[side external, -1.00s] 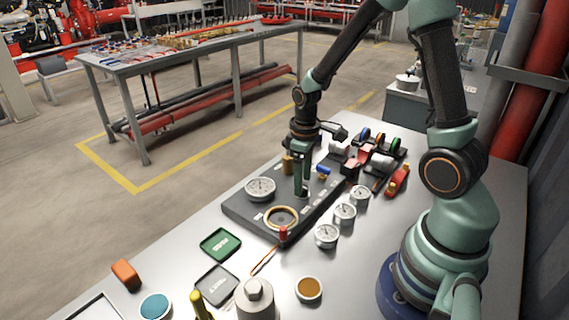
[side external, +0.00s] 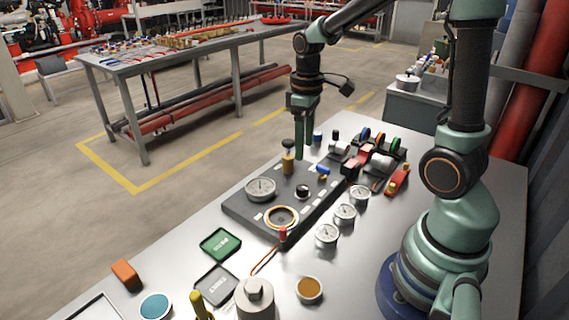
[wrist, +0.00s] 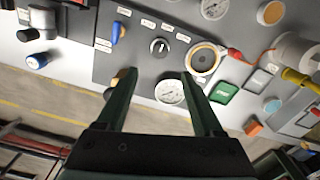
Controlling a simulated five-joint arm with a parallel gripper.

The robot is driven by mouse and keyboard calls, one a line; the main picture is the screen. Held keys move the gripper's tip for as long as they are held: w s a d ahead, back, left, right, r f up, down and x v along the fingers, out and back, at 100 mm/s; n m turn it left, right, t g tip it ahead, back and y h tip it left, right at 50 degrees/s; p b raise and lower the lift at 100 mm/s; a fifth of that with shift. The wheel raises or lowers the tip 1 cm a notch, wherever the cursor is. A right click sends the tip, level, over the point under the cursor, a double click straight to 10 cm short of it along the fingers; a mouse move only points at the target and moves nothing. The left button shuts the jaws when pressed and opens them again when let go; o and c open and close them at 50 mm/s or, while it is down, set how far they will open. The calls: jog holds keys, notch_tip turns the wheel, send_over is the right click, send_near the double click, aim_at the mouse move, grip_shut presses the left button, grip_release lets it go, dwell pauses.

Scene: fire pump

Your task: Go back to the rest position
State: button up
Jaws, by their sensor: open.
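My gripper (side external: 302,150) hangs above the dark grey panel (side external: 240,207), pointing down, near the panel's back edge. In the wrist view my gripper (wrist: 161,92) shows two dark green fingers spread apart with nothing between them. A round black knob (side external: 303,191) sits on the panel below; it also shows in the wrist view (wrist: 158,47). The panel also carries a white-faced gauge (side external: 261,188), a brass ring (side external: 282,217), a blue-handled valve (side external: 323,170) and a brass fitting (side external: 288,163). The fingers are clear of all of these.
Several loose gauges (side external: 345,213) stand right of the panel. A rack with coloured rolls (side external: 375,150) is at the back right. Green (side external: 221,243) and grey (side external: 216,284) trays, an orange block (side external: 126,274) and a metal cylinder (side external: 255,300) lie in front. Air above the panel is free.

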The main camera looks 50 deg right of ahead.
jog(key=s+a+r+m+t, duration=0.3)
jog(key=s+a+r+t, duration=0.2)
jog(key=a+r, duration=0.3)
jog(key=shift+s+a+r+t, duration=0.25)
jog(key=shift+r+t, duration=0.05)
jog(key=shift+r, duration=0.25)
dwell(0.6)
